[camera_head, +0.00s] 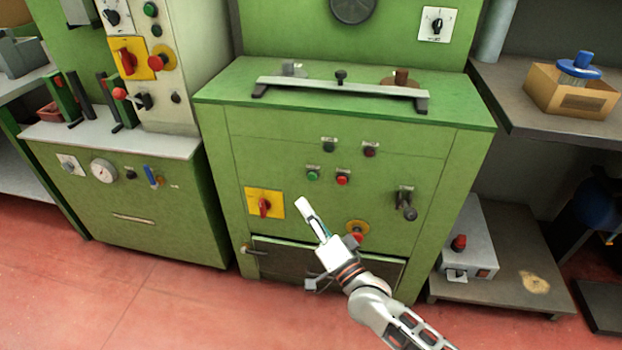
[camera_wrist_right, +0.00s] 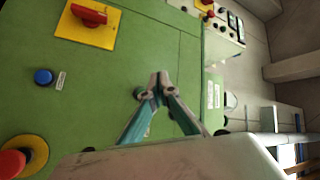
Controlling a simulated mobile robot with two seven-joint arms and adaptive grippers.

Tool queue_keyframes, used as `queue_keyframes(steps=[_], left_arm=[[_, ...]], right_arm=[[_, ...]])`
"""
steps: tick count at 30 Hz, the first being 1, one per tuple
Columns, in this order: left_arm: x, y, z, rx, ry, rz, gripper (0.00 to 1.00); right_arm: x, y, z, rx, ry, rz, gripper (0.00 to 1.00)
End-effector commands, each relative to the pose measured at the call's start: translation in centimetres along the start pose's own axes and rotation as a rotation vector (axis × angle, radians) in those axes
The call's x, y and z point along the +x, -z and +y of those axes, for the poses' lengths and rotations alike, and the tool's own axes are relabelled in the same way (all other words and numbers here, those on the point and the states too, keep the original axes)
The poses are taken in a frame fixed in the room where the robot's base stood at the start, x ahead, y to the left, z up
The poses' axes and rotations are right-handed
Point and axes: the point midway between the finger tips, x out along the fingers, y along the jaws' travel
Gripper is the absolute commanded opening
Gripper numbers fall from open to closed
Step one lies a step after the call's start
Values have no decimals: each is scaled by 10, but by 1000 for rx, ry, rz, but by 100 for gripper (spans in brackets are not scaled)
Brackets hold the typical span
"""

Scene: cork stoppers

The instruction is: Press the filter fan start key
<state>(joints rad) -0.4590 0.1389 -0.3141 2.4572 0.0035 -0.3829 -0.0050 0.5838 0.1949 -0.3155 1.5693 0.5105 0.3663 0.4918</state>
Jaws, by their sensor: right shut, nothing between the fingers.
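The green machine's front panel (camera_head: 400,160) carries several small buttons. A green button (camera_head: 313,175) sits beside a red button (camera_head: 342,179). Above them are a dark button (camera_head: 329,146) and a dark red one (camera_head: 370,150). Their labels are too small to read, so I cannot tell which is the filter fan start key. My right gripper (camera_head: 303,204) is shut and empty, its tips just below the green button in the head view. My left gripper is out of view.
A yellow plate with a red rotary switch (camera_head: 264,204) is left of the gripper. A red mushroom button (camera_head: 357,238) and a black handle (camera_head: 406,205) are to the right. The wrist view shows a blue button (camera_wrist_right: 43,76). A metal bar (camera_head: 340,88) crosses the top.

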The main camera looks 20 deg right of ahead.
Motion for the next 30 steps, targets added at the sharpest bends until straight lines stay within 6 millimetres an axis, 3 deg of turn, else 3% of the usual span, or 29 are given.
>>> queue_keyframes(steps=[9, 15, 30], left_arm=[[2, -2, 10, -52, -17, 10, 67], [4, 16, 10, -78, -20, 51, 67], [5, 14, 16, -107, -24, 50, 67]], right_arm=[[27, 18, 28, 1, -7, -3, 0], [42, 30, 34, 0, -2, -2, 0], [48, 35, 36, 1, -1, -1, 0]])
